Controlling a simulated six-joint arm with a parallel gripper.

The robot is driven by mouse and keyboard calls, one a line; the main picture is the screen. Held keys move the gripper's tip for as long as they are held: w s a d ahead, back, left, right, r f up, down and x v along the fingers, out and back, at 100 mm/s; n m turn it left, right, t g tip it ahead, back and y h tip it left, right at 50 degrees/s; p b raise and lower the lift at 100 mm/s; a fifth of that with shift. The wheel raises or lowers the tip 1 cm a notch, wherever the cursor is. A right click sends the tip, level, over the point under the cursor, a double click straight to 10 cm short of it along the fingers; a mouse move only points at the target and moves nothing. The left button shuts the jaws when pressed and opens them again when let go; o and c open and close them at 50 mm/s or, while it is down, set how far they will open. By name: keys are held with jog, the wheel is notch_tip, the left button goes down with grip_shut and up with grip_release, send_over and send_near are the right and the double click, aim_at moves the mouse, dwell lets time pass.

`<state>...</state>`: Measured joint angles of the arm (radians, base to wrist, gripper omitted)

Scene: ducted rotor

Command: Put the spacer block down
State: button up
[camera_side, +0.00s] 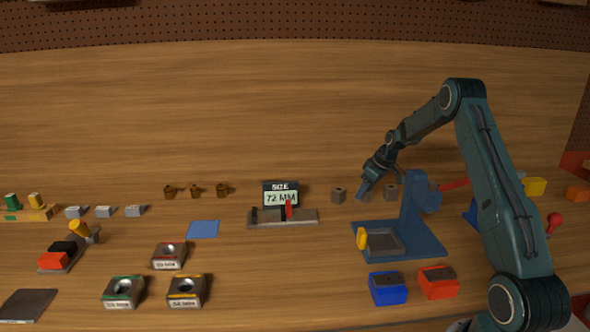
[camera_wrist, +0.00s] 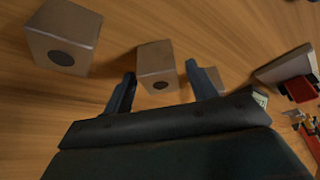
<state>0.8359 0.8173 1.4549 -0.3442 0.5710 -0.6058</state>
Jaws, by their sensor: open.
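My gripper (camera_side: 363,190) is low over the back of the bench, in a row of small grey-brown blocks. In the wrist view its two dark fingers (camera_wrist: 163,84) are apart. A spacer block (camera_wrist: 157,66), a grey-brown cube with a dark round spot, stands upright on the wood in the gap between the fingertips. Wood shows on both sides of it, so I see no clear contact. In the side view this block is mostly hidden by my gripper. Similar blocks stand to its left (camera_side: 338,195) and right (camera_side: 391,193).
A blue press (camera_side: 420,222) with a yellow-handled tray stands in front and to the right. A gauge reading 72 mm (camera_side: 281,196) with a red pointer is to the left. Another cube (camera_wrist: 65,38) stands close by in the wrist view. Bare wood lies behind the row.

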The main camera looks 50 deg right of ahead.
jog(key=v, duration=1.1)
jog(key=shift+s, duration=0.1)
jog(key=shift+a, duration=0.1)
jog(key=s+a+r, duration=0.2)
jog(key=a+r, duration=0.5)
jog(key=a, duration=0.6)
jog(key=s+a+r, duration=0.3)
jog(key=a+r, duration=0.3)
jog(key=a, duration=0.6)
jog(key=s+a+f+t, duration=0.1)
jog(key=s+a, duration=1.2)
jog(key=s, duration=0.5)
jog(key=shift+s+a+f, duration=0.25)
jog(key=shift+a, duration=0.1)
